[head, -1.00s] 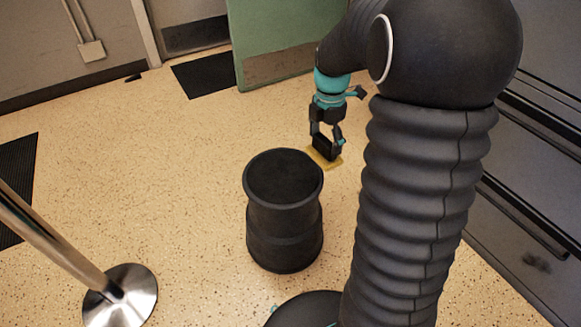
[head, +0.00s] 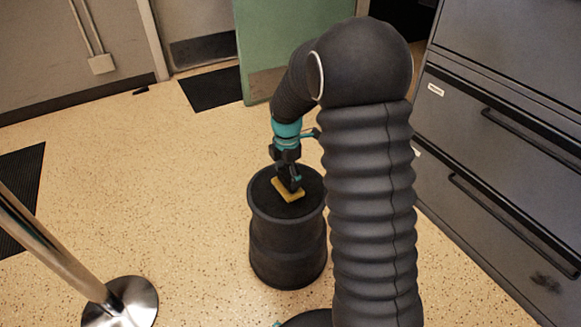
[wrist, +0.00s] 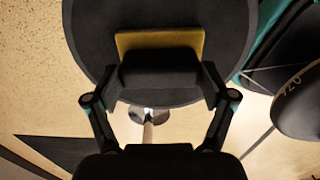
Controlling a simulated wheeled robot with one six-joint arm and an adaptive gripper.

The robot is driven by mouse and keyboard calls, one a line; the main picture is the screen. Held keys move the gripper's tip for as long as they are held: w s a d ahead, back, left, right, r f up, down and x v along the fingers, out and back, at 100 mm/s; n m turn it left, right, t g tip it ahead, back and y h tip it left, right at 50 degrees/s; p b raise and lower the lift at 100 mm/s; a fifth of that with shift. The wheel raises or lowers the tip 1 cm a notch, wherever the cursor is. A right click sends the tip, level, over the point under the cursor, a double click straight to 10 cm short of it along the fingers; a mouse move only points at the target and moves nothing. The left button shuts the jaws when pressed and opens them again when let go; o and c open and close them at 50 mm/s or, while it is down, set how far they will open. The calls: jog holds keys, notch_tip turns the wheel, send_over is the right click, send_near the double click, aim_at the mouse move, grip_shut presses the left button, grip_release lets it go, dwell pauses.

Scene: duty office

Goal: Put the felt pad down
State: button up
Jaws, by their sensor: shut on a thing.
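The felt pad (head: 291,194) is a flat yellow slab with a black block on top. It is at the black drum-shaped stand (head: 288,240), over the stand's round top. I cannot tell whether it touches the top or hangs just above it. My gripper (head: 287,181) is shut on the pad's black block, pointing down. In the wrist view the pad's yellow edge (wrist: 160,40) shows beyond the block, with the dark stand top (wrist: 95,30) behind it. My gripper's two fingers (wrist: 158,82) flank the block.
A metal post with a round base (head: 121,302) stands at the lower left. Grey drawer cabinets (head: 500,150) line the right side. A green door (head: 290,40) and a dark mat (head: 211,89) are at the back. The speckled floor between is clear.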

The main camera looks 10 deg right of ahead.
aim_at(288, 174)
jog(key=shift+f, duration=0.15)
jog(key=o, duration=0.9)
jog(key=shift+c, duration=0.2)
jog(key=shift+f, duration=0.1)
jog(key=shift+f+b, duration=0.25)
jog(key=shift+b, duration=0.15)
notch_tip(288, 174, up, 13)
jog(key=p, duration=0.2)
jog(key=s+r+m+t, duration=0.2)
jog(key=s+r+m, duration=0.3)
jog(key=s+r, duration=0.2)
jog(key=s+r+m+t, duration=0.1)
jog(key=s+m+t, duration=0.2)
jog(key=s+m, duration=1.3)
jog(key=s, duration=0.5)
jog(key=shift+s+d+r+t, duration=0.15)
jog(key=shift+r+t, duration=0.15)
jog(key=shift+r, duration=0.1)
